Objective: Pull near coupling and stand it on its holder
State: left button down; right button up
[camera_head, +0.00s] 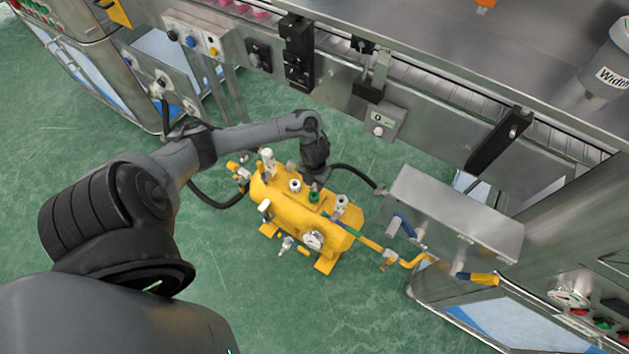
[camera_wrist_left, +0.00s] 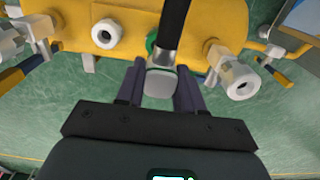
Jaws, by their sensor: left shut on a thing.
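The yellow tank (camera_head: 275,190) stands on the green floor with several pale fittings on top. My left gripper (camera_head: 315,180) is above the middle of the tank, pointing down. In the left wrist view its fingers (camera_wrist_left: 160,88) are shut on a grey metal coupling (camera_wrist_left: 161,80) at the end of a black hose (camera_wrist_left: 174,30). A green fitting (camera_head: 314,197) on the tank is just below the gripper and is partly behind the hose in the wrist view. I cannot tell whether the coupling touches it. I cannot pick out the holder. My right gripper is not in view.
The conveyor machine (camera_head: 420,85) runs behind. The floor in front of the tank is clear.

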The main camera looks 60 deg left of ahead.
pick_arm(q)
jog(key=shift+a+f+b, duration=0.1)
jog(key=shift+f+b, duration=0.45)
jog(key=shift+f, duration=0.15)
jog(key=shift+f+b, duration=1.6)
jog(key=shift+f, duration=0.15)
jog(key=shift+p, duration=0.3)
jog(key=shift+f, duration=0.15)
jog(key=shift+f+b, duration=0.4)
dwell(1.5)
jog(key=shift+f, duration=0.1)
dwell(0.4)
